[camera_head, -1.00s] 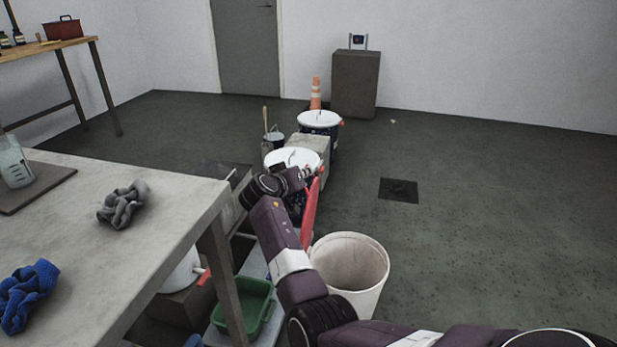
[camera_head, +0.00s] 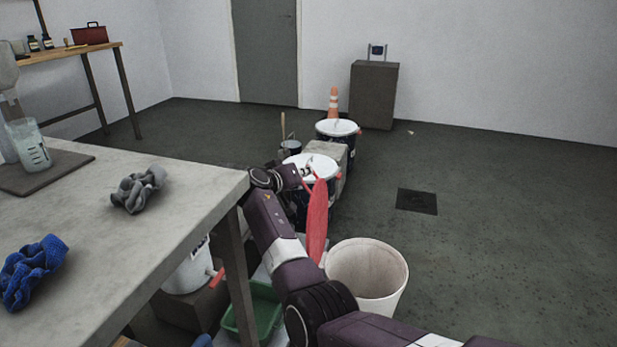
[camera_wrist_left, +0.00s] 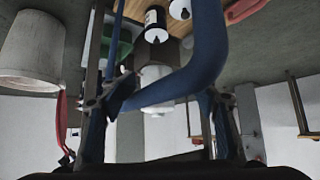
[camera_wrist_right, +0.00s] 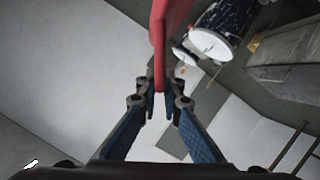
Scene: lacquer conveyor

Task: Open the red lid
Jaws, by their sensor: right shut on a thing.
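The red lid (camera_head: 317,222) stands nearly edge-on above the floor in the head view, just left above an open white bucket (camera_head: 368,272). My right gripper (camera_head: 302,181) is at its upper edge. In the right wrist view my right fingers (camera_wrist_right: 160,98) are shut on a red part of the lid (camera_wrist_right: 163,40). My left gripper is outside the head view. In the left wrist view its fingers (camera_wrist_left: 165,98) are spread apart. A blue curved bar (camera_wrist_left: 200,55) passes in front of them; I cannot tell what it is or whether they touch it.
A grey table (camera_head: 170,225) with grey cloth (camera_head: 138,188), blue cloth (camera_head: 32,270) and a beaker (camera_head: 28,145) is at left. White-lidded drums (camera_head: 312,167) stand beyond my right arm. A green bin (camera_head: 262,310) is below the table. Floor at right is clear around a dark drain (camera_head: 416,201).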

